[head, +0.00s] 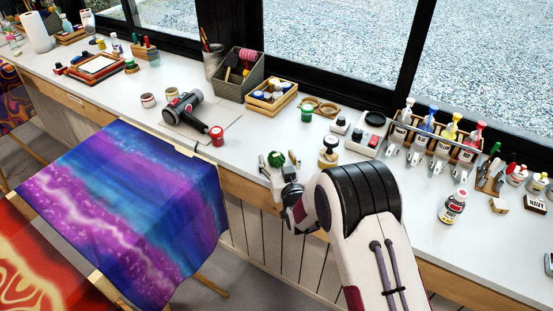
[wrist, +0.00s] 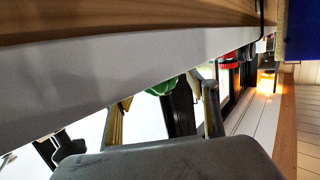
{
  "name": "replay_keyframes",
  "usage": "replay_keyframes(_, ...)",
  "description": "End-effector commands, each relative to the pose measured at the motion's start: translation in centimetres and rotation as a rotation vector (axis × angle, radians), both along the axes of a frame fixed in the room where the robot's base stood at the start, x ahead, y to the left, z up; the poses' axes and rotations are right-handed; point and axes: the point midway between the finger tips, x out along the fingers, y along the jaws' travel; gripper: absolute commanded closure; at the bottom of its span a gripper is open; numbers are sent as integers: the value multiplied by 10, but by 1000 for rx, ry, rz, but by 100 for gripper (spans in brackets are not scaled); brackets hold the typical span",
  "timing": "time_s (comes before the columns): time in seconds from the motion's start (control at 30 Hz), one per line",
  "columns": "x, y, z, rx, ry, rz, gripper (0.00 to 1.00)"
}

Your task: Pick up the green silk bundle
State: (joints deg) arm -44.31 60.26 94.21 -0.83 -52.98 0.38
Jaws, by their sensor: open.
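The green silk bundle (head: 277,159) is a small, rounded, bright green bunch on the white counter near its front edge. In the wrist view the bundle (wrist: 160,87) shows between and beyond my fingertips, partly cut off by the counter's edge. My gripper (head: 289,161) is just right of the bundle in the head view, low at the counter's front edge. In the wrist view my gripper (wrist: 163,92) is open, its fingers spread apart with nothing held. I cannot tell whether a finger touches the bundle.
A red jar (head: 217,136) and a green jar (head: 306,115) stand farther off. A bottle rack (head: 432,143) is at right. The counter (head: 255,142) is clear behind the bundle.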

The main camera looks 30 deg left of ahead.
Motion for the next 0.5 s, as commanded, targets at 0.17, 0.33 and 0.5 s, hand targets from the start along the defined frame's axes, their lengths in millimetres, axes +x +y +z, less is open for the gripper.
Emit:
replay_keyframes(0.17,6,7,-2,0,0,0,43)
replay_keyframes(0.33,8,8,-3,-1,1,0,43)
replay_keyframes(0.5,8,8,-3,-1,1,0,43)
